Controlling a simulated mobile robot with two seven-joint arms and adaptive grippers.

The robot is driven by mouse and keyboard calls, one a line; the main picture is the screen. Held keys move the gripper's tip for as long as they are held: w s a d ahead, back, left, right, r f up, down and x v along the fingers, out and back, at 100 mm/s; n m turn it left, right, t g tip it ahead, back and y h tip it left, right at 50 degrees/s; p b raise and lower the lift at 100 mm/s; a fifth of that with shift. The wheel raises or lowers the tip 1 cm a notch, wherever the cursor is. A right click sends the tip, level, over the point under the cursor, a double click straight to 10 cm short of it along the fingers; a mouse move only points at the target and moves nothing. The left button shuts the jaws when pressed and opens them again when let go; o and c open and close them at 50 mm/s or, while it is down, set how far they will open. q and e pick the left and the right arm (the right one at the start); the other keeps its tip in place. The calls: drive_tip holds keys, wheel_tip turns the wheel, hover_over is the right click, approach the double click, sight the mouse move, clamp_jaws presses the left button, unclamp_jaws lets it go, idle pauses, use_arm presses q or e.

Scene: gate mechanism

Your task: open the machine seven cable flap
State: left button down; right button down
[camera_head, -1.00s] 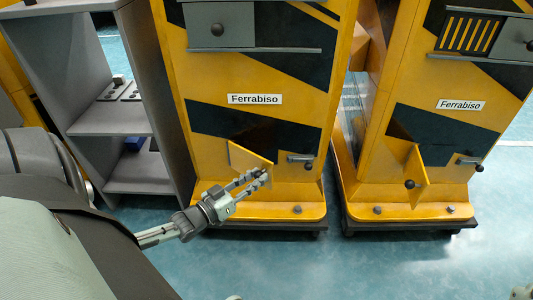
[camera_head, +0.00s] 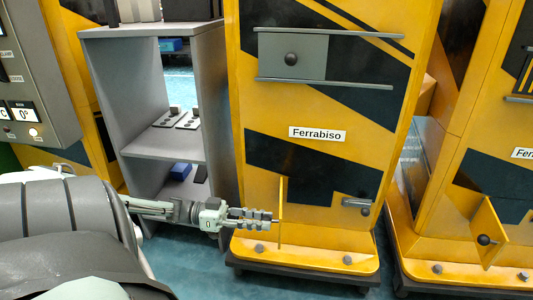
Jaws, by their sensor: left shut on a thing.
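The yellow machine (camera_head: 340,95) with a "Ferrabiso" label stands in the middle of the head view. Its small yellow cable flap (camera_head: 281,190), low on the front, stands out from the panel and shows almost edge-on. My left gripper (camera_head: 268,218) reaches in from the left, with its fingers at the flap's left face. It is shut on the flap's knob, which the fingers mostly hide. A grey latch handle (camera_head: 356,203) sits on the panel right of the flap. My right gripper is out of view.
A second yellow machine (camera_head: 460,110) stands to the right, its own flap (camera_head: 487,232) sticking out. A grey shelf unit (camera_head: 225,110) stands close on the left. A grey control panel (camera_head: 35,75) is at the far left. Blue floor shows in front.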

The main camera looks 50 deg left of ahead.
use_arm(q)
drive_tip(key=shift+s+a+r, duration=0.1)
drive_tip(key=shift+s+a, duration=0.15)
drive_tip(key=shift+a, duration=0.9)
drive_tip(key=shift+s+a+r, duration=0.1)
drive_tip(key=shift+s+a, duration=0.1)
drive_tip(key=shift+a, duration=0.9)
drive_tip(key=c, duration=1.3)
unclamp_jaws()
drive_tip(key=shift+w, duration=0.15)
drive_tip(key=shift+o, duration=0.2)
drive_tip(key=shift+d+f, duration=0.1)
drive_tip(key=shift+d, duration=0.05)
drive_tip(key=shift+s, duration=0.2)
drive_tip(key=v, duration=1.2)
